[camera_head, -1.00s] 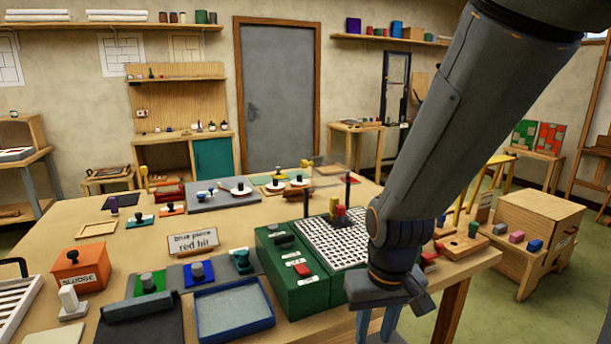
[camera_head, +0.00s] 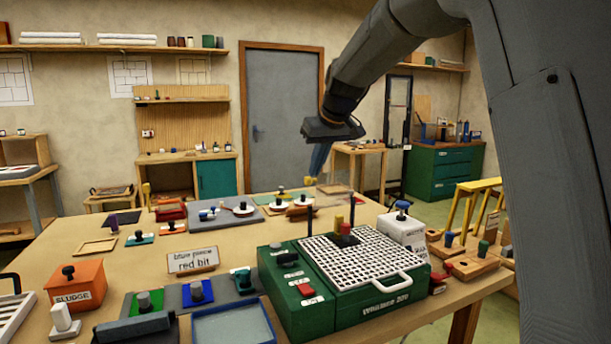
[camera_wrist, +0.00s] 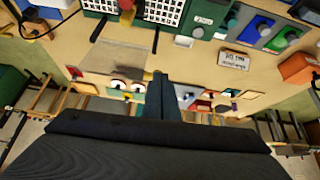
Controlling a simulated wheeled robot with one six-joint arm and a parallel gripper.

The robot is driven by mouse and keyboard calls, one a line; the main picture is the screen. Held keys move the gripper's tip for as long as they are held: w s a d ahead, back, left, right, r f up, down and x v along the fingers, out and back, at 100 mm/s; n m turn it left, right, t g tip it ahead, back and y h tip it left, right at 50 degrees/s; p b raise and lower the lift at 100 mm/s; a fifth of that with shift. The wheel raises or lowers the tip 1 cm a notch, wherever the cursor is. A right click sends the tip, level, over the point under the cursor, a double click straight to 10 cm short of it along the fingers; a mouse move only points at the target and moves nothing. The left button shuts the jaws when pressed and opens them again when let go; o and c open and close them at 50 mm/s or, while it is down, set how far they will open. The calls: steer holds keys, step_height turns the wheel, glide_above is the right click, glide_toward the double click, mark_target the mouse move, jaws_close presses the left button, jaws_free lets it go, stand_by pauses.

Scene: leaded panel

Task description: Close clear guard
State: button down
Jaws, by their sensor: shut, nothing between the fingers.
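The green grinder (camera_head: 370,303) stands at the front right of the table, with a white grid (camera_head: 385,260) on top and two dark upright posts. The clear guard appears as a see-through greyish pane (camera_wrist: 118,62) in the wrist view, beside the grinder's grid; it looks swung back off the grid. In the head view it is too faint to outline surely. My gripper (camera_head: 314,174) is shut and empty, pointing down above the far side of the table, beyond the grinder. Its fingers also show in the wrist view (camera_wrist: 158,98), near the pane; I cannot tell whether they touch it.
Yellow and red blocks (camera_head: 340,228) stand at the grid's far part. A white box with a blue knob (camera_head: 402,228) is right of the grinder. A blue tray (camera_head: 233,325), an orange sludge box (camera_head: 75,286) and a sign (camera_head: 193,261) are left. Stamps and plates lie farther back.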

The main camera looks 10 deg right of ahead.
steer(key=w+a+r+n+t, duration=0.1)
steer(key=w+a+r, duration=0.1)
steer(key=w+r, duration=0.3)
steer(key=shift+y, duration=0.3)
steer(key=f+p, duration=0.1)
steer(key=f, duration=0.1)
steer(key=w+f+p, duration=0.1)
steer(key=f+p, duration=0.1)
steer(key=f, duration=0.1)
steer(key=f+p, duration=0.1)
steer(key=f, duration=0.1)
steer(key=shift+w+a+f, duration=0.1)
steer(key=shift+w+f, duration=0.1)
steer(key=shift+f, duration=0.2)
steer(key=shift+s+f+t+b, duration=0.2)
steer(key=shift+t+b, duration=0.1)
steer(key=shift+b, duration=0.5)
